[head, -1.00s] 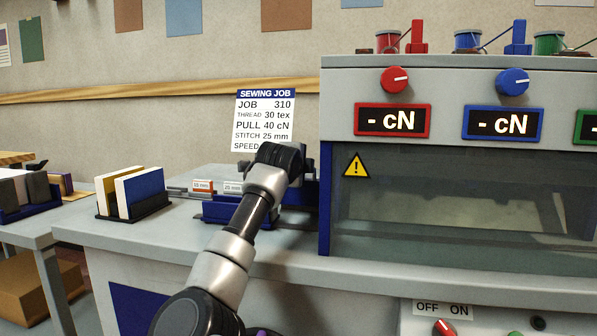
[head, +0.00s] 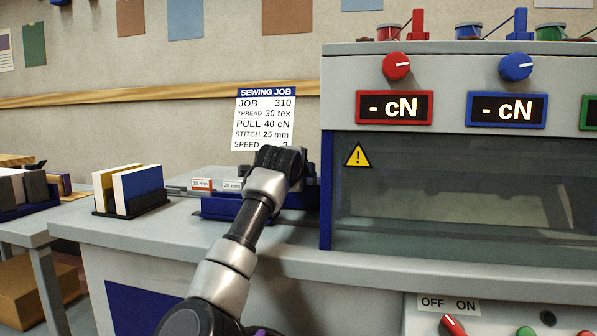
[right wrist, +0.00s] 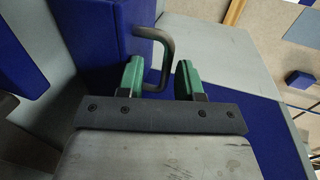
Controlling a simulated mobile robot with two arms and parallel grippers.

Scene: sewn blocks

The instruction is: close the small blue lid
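One arm of mine enters the head view from lower left. Its dark hand, my left gripper (head: 290,166), is over a blue holder (head: 240,207) on the bench; its fingers are hidden. In the right wrist view, my right gripper (right wrist: 160,79) has green fingers standing apart. A bent grey handle (right wrist: 170,45) on a blue block or panel (right wrist: 104,35) reaches into the gap between them. There is space between the handle and the right-hand finger; contact with the other is unclear. I cannot tell whether this blue part is the small lid.
A grey machine (head: 560,55) with a glass front stands at right, above a switch panel (head: 475,325). A rack of cards (head: 140,188) stands on the bench at left. The sewing job sheet (head: 264,105) hangs behind.

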